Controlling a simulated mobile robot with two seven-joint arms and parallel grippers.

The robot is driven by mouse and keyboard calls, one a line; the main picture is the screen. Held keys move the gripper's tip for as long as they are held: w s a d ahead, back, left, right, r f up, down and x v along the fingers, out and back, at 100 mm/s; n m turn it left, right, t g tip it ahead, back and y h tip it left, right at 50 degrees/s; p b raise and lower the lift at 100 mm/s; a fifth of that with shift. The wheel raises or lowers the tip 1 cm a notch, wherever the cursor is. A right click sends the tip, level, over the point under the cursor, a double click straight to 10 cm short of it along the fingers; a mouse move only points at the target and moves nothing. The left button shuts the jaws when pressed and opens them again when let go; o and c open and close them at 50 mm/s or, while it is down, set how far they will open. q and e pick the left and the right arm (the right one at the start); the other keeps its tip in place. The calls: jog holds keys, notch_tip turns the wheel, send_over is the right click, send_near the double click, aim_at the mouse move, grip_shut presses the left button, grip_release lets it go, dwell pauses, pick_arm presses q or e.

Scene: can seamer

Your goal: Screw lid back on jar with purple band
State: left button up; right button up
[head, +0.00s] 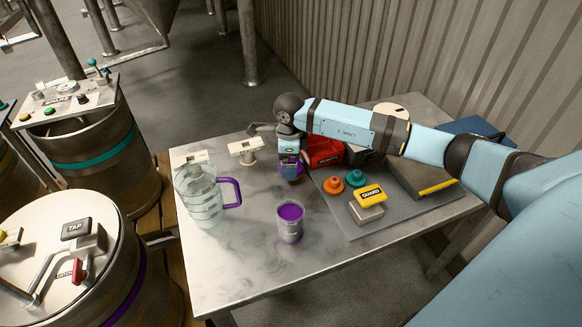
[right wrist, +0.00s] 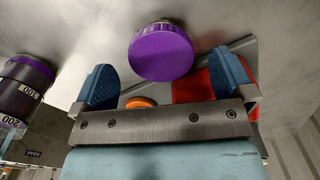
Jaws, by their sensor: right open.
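A clear jar (head: 290,232) with graduation marks stands upright near the front middle of the steel table, purple showing at its top. It also shows at the left edge of the right wrist view (right wrist: 22,88). A round ribbed purple lid (right wrist: 160,52) is behind the jar in the head view (head: 291,172). My right gripper (head: 289,157) points down over the lid. In the right wrist view its blue fingers (right wrist: 161,65) are open on either side of the lid, with visible gaps. The lid's underside is hidden. My left gripper is not in view.
A clear pitcher (head: 202,200) with a purple handle stands left of the jar. A grey mat (head: 382,222) holds an orange piece (head: 334,186), a teal piece (head: 356,178) and a yellow GUARD block (head: 370,196). A red box (head: 324,152) sits close to my right gripper.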

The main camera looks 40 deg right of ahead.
jog(key=shift+f, duration=0.95)
jog(key=c, duration=0.9)
jog(key=shift+c, duration=0.2)
jog(key=shift+r, duration=0.15)
notch_tip(320, 180, up, 20)
jog(key=p, duration=0.1)
jog(key=shift+p, duration=0.35)
